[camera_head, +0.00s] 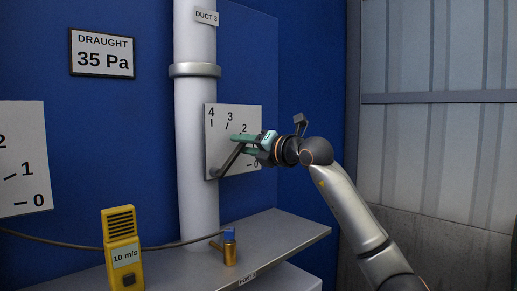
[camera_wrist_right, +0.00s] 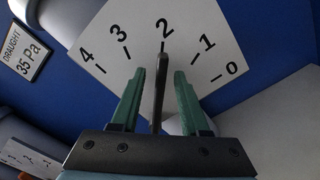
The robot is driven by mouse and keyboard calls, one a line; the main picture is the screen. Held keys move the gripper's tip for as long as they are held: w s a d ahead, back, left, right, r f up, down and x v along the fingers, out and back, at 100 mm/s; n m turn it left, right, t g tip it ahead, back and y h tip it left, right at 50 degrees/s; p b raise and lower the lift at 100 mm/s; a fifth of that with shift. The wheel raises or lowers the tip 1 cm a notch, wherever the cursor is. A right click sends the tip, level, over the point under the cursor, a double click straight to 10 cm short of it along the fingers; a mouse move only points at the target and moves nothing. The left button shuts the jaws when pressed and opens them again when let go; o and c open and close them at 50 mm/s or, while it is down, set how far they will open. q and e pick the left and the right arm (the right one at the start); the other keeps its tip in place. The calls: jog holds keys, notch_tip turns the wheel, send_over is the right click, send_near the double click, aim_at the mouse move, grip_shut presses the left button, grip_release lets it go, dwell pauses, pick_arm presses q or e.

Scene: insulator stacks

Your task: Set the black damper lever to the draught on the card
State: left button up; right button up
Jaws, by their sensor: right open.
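The black damper lever (camera_head: 228,160) is pivoted at the lower left of a white dial plate (camera_head: 217,148) marked 0 to 4, on the grey duct. In the right wrist view the lever (camera_wrist_right: 158,95) points at about the 2 mark. My right gripper (camera_head: 239,144) is open, its green fingers on either side of the lever; in the wrist view (camera_wrist_right: 160,72) a gap shows on both sides. The draught card (camera_head: 102,53) on the blue wall reads 35 Pa; it also shows in the wrist view (camera_wrist_right: 26,52). My left gripper is out of view.
A yellow meter (camera_head: 123,250) labelled 10 m/s and a small brass piece with a blue top (camera_head: 230,250) stand by the grey shelf (camera_head: 285,232) below. Another numbered plate (camera_head: 20,160) is at the left. A cable runs behind the meter. Free room lies right of the dial.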

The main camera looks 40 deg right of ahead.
jog(key=s+d+b, duration=0.1)
jog(key=s+b, duration=0.2)
jog(key=s, duration=0.8)
jog(key=shift+s, duration=0.35)
